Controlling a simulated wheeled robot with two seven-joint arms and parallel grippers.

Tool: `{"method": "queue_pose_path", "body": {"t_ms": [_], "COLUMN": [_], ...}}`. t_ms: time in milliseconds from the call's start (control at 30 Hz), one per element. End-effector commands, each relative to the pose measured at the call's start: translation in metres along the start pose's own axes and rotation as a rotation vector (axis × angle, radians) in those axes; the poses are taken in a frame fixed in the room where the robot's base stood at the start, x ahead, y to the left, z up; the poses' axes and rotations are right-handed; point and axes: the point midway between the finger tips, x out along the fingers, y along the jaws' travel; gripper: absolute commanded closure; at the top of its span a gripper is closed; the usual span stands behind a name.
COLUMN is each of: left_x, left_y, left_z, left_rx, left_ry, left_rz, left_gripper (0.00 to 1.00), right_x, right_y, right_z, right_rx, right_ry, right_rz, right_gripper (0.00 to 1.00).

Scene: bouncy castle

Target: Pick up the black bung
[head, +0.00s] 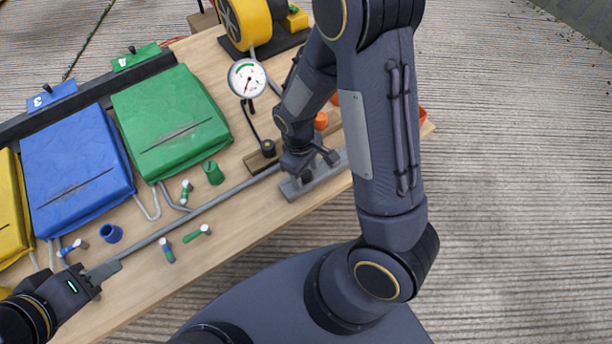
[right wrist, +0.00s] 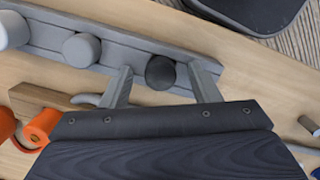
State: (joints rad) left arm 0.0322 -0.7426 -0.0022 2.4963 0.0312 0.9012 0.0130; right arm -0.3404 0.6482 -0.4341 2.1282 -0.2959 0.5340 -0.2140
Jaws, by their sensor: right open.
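The black bung (right wrist: 161,72) stands in a grey rack (right wrist: 140,50) in the right wrist view, at the end of a row of bungs. My right gripper (right wrist: 159,78) is open, with one finger on each side of the black bung. I cannot tell whether either finger touches it. In the head view my right gripper (head: 319,163) is low over the grey rack (head: 325,174) near the table's front edge, and it partly hides the rack. My left gripper (head: 97,284) is at the lower left beside a grey pipe; its jaw opening is unclear.
A grey bung (right wrist: 82,50) and a whitish bung (right wrist: 12,30) share the rack. An orange part (right wrist: 42,126) lies near my right gripper. A pressure gauge (head: 247,79), blue (head: 75,165) and green (head: 172,120) pads, and a grey pipe (head: 205,207) occupy the table.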

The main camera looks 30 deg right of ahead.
Motion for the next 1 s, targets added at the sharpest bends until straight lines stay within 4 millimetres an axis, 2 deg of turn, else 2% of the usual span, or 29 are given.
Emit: {"method": "queue_pose_path", "body": {"t_ms": [167,533,833,1000], "left_x": [0.0,0.0,-0.001,-0.003], "left_y": [0.0,0.0,0.0,0.002], "left_z": [0.0,0.0,0.0,-0.002], "left_rx": [0.0,0.0,0.0,0.0], "left_ry": [0.0,0.0,0.0,0.0], "left_rz": [0.0,0.0,0.0,0.0], "left_gripper": [0.63,0.63,0.63,0.63], "right_x": [0.0,-0.001,-0.002,-0.015], "right_y": [0.0,0.0,0.0,0.0], "right_z": [0.0,0.0,0.0,0.001], "right_rx": [0.0,0.0,0.0,-0.001], "right_ry": [0.0,0.0,0.001,0.003], "right_rz": [0.0,0.0,0.0,0.001], "right_gripper": [0.44,0.93,0.94,0.94]}}
